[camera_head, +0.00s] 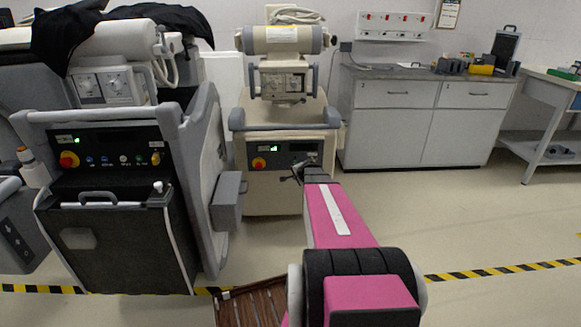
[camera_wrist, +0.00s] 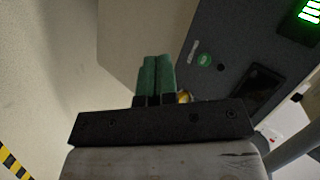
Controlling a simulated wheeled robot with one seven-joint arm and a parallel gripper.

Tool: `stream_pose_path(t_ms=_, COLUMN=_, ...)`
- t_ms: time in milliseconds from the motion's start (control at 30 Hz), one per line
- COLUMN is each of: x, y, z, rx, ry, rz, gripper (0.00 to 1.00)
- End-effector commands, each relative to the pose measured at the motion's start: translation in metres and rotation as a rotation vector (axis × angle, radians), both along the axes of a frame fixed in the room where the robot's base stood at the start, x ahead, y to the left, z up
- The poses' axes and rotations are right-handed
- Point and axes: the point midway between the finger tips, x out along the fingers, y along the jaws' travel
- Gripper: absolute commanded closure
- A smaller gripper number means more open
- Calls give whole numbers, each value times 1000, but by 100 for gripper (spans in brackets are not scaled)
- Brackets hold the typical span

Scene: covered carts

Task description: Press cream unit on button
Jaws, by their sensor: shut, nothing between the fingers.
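The cream unit (camera_head: 285,110) stands in the middle of the head view, with a dark control panel (camera_head: 285,152) across its front. The panel carries a red knob on yellow (camera_head: 259,162) and a small green display (camera_head: 275,148). In the wrist view the panel (camera_wrist: 228,62) lies at right, with a round green button (camera_wrist: 204,60) and a lit green display (camera_wrist: 305,12). My gripper (camera_head: 297,172) is in front of the panel's right part. Its green fingers (camera_wrist: 155,60) are shut and empty, left of the green button. I cannot tell whether they touch the unit.
A dark grey unit (camera_head: 115,160) with a similar panel stands close on the left, its grey side box (camera_head: 228,200) near the cream unit. A grey cabinet (camera_head: 425,120) stands at the back right. Open floor (camera_head: 460,215) lies to the right. A brown slatted object (camera_head: 250,305) is low in front.

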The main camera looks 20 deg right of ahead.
Motion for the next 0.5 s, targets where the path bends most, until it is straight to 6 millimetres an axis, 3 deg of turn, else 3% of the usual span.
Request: stream_pose_path(t_ms=500, x=7, y=-1, z=0, rx=-1, ry=1, rz=3, gripper=100)
